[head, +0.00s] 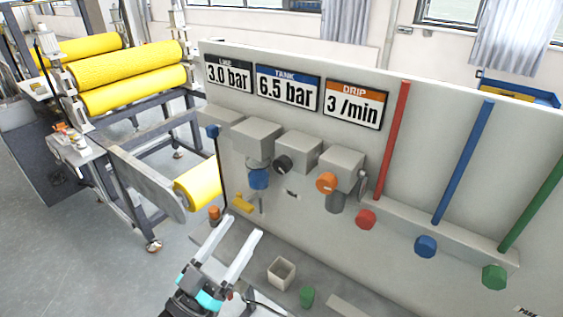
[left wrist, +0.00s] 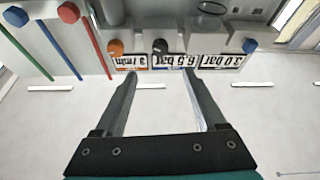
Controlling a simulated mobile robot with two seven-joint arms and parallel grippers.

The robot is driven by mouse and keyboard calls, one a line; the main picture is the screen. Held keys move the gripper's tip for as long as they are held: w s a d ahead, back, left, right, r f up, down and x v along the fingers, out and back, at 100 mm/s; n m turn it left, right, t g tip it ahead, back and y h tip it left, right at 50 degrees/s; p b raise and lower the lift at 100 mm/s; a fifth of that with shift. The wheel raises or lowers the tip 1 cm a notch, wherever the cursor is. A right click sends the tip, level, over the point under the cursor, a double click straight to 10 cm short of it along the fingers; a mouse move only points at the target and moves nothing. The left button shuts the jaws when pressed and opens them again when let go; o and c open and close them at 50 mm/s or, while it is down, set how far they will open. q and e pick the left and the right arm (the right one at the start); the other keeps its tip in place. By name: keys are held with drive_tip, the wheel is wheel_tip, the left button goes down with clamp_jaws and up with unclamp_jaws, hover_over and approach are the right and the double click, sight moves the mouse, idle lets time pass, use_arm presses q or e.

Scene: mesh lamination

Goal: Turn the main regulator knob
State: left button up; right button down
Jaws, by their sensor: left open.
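A grey panel (head: 440,130) carries several knobs; no knob is visibly marked as the main regulator. A black knob (head: 283,165) is on the front of a grey block in the middle. An orange knob (head: 326,182) is right of it and a blue knob (head: 212,131) is at the left end. My left gripper (head: 240,228) is open and empty, in front of and below these knobs. The left wrist view is upside down: the black knob (left wrist: 159,46) is beyond the open fingers (left wrist: 158,75), apart from them. My right gripper is not in view.
Signs read LINE 3.0 bar (head: 229,78), TANK 6.5 bar (head: 287,89) and DRIP 3/min (head: 355,104). Red (head: 365,219), blue (head: 425,246) and green (head: 494,276) knobs are at right. An open box (head: 281,273) stands on the ledge. A machine with yellow rollers (head: 130,70) is at left.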

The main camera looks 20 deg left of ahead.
sight(279, 170)
use_arm(q)
drive_tip(key=p+x, duration=0.3)
drive_tip(key=x, duration=1.2)
drive_tip(key=shift+a, duration=0.1)
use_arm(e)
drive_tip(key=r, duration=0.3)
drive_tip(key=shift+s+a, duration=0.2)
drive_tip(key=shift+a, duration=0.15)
use_arm(q)
clamp_jaws()
